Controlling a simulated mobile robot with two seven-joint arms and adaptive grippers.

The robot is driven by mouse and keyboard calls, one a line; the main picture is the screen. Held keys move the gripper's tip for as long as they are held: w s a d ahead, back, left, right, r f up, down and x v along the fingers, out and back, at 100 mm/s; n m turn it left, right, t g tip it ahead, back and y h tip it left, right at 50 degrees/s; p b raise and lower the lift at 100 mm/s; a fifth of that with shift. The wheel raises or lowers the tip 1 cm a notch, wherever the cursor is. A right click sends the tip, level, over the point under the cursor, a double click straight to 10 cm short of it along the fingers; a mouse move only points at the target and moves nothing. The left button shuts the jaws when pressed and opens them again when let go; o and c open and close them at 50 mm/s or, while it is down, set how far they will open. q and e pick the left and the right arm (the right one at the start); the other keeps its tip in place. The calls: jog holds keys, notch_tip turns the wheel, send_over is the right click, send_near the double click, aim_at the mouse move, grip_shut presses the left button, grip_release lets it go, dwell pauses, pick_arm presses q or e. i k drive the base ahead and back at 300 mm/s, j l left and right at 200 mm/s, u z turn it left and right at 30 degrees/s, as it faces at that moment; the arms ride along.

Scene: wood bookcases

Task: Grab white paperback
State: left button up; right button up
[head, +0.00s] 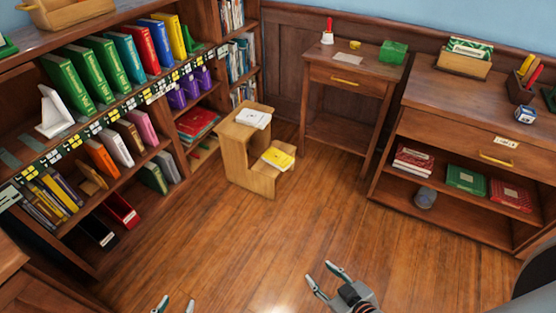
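A white paperback (252,117) lies flat on the top step of a small wooden step stool (244,146). A yellow book (278,159) lies on the stool's lower step. Another white book (117,149) stands upright on a shelf of the left bookcase; I cannot tell whether it is a paperback. My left gripper (174,304) shows only its fingertips at the bottom edge; they are apart and empty. My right gripper (324,278) is open and empty over the floor, in front of the stool and apart from it.
The left bookcase (91,180) holds several coloured books and a white bookend (52,113). A small side table (350,76) stands at the back, and a low cabinet (470,136) with books stands at the right. The wooden floor (235,235) before the stool is clear.

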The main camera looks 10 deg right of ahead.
aim_at(258, 119)
jog(key=z, duration=0.5)
jog(key=i+j+z, duration=0.65)
jog(key=j, duration=0.25)
jog(key=i+j, duration=0.1)
jog(key=j, duration=0.2)
jog(key=i+j+z, duration=0.1)
jog(key=j, duration=0.2)
jog(key=i+j, duration=0.1)
jog(key=j, duration=0.2)
jog(key=z, duration=0.05)
